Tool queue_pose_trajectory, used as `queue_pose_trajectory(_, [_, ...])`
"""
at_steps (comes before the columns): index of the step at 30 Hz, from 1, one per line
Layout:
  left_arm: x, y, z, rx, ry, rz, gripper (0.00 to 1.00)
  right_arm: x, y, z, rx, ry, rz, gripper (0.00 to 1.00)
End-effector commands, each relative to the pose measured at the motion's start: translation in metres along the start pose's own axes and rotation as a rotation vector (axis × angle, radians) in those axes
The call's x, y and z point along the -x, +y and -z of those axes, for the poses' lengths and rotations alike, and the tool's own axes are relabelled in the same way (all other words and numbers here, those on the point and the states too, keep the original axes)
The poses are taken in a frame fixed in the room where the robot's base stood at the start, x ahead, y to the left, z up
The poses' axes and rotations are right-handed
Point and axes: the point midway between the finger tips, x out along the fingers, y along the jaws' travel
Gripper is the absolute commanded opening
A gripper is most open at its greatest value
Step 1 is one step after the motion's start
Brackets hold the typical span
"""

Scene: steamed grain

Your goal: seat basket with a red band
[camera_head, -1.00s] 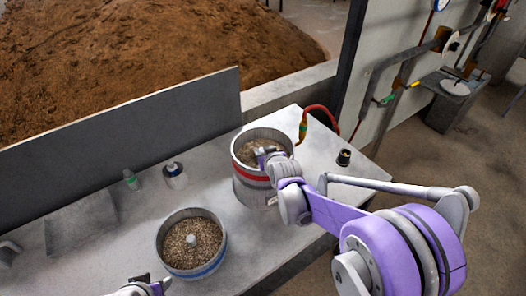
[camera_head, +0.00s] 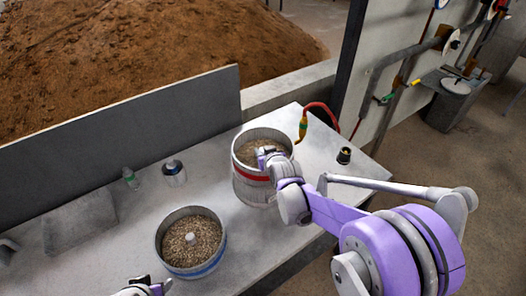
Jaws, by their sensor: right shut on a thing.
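The basket with a red band (camera_head: 246,171) is a round grey metal basket filled with brown grain, toward the right of the table in the head view. It looks upright. A pale cylindrical wall (camera_head: 247,192) shows directly below the band; I cannot tell whether this is a separate seat or whether there is a gap. My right gripper (camera_head: 265,153) is inside the rim over the grain, shut on a part of the basket that its fingers hide. My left gripper (camera_head: 152,287) is only partly in view at the bottom edge, and its jaw state is unclear.
A blue-banded basket of grain (camera_head: 216,262) with a central knob stands at the front. A small bottle (camera_head: 130,179), a metal canister (camera_head: 174,173) and a dark cup (camera_head: 344,155) stand on the table (camera_head: 130,235). A red hose (camera_head: 324,108) rises behind. A low panel (camera_head: 120,124) borders the back.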

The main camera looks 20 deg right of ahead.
Motion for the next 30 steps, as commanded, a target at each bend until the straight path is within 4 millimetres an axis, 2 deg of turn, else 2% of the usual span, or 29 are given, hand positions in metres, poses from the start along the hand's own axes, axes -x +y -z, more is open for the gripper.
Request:
queue_pose_trajectory(11, [-0.002, 0.000, -0.002, 0.000, -0.002, 0.000, 0.50, -0.001, 0.000, -0.001, 0.000, 0.003, 0.000, 0.00])
queue_pose_trajectory(12, [-0.002, 0.000, -0.002, 0.000, -0.002, 0.000, 0.50, -0.001, 0.000, -0.001, 0.000, 0.003, 0.000, 0.39])
queue_pose_trajectory(17, [-0.002, 0.000, -0.002, 0.000, -0.002, 0.000, 0.50, -0.001, 0.000, -0.001, 0.000, 0.002, 0.000, 0.68])
queue_pose_trajectory(26, [-0.002, 0.000, -0.002, 0.000, -0.002, 0.000, 0.50, -0.001, 0.000, -0.003, 0.000, -0.002, 0.000, 0.69])
queue_pose_trajectory(30, [-0.002, 0.000, -0.003, 0.000, -0.002, 0.000, 0.50, 0.009, 0.000, -0.002, 0.000, -0.001, 0.000, 0.69])
